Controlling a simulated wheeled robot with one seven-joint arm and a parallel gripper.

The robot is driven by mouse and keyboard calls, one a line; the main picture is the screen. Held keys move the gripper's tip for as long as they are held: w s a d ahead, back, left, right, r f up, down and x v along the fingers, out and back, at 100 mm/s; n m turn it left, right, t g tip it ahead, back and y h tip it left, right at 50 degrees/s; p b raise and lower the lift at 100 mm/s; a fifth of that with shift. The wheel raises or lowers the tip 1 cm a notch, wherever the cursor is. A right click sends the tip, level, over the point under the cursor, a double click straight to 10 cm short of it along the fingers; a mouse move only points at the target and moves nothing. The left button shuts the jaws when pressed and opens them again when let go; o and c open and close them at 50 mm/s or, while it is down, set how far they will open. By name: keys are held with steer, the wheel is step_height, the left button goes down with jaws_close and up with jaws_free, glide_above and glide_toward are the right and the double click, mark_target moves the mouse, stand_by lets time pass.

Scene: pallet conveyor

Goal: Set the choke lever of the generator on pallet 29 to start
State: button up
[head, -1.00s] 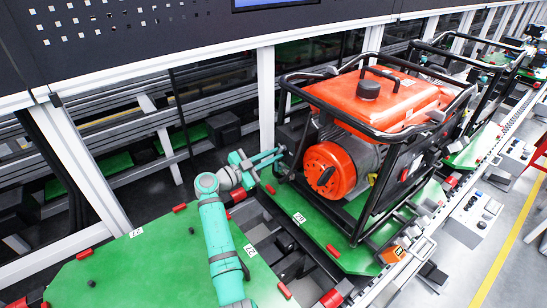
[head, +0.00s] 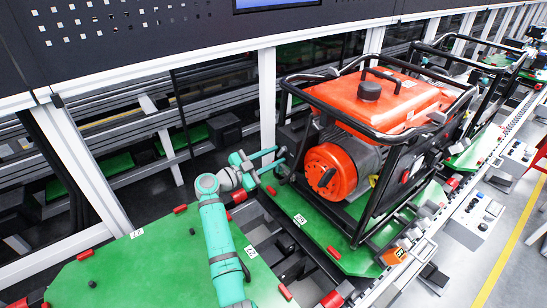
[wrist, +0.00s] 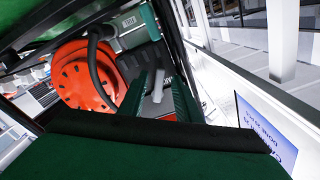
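The generator has an orange tank (head: 405,95), a black tube frame (head: 365,190) and an orange round starter cover (head: 330,171). It stands on a green pallet (head: 330,232) whose small number label (head: 300,219) is hard to read. My gripper (head: 281,157) is at the generator's left rear side, by the frame. In the wrist view the starter cover (wrist: 85,75) is left of my two teal fingers, which are apart with a gap between them (wrist: 158,98).
An empty green pallet (head: 150,270) lies at the front left. A white post (head: 267,100) and the rail behind stand close to my gripper. A second framed generator (head: 470,75) is further along the conveyor. A blue-and-white screen (wrist: 262,135) shows at the right of the wrist view.

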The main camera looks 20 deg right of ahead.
steer(key=v, duration=1)
steer(key=shift+a, duration=0.35)
steer(key=shift+s, duration=0.1)
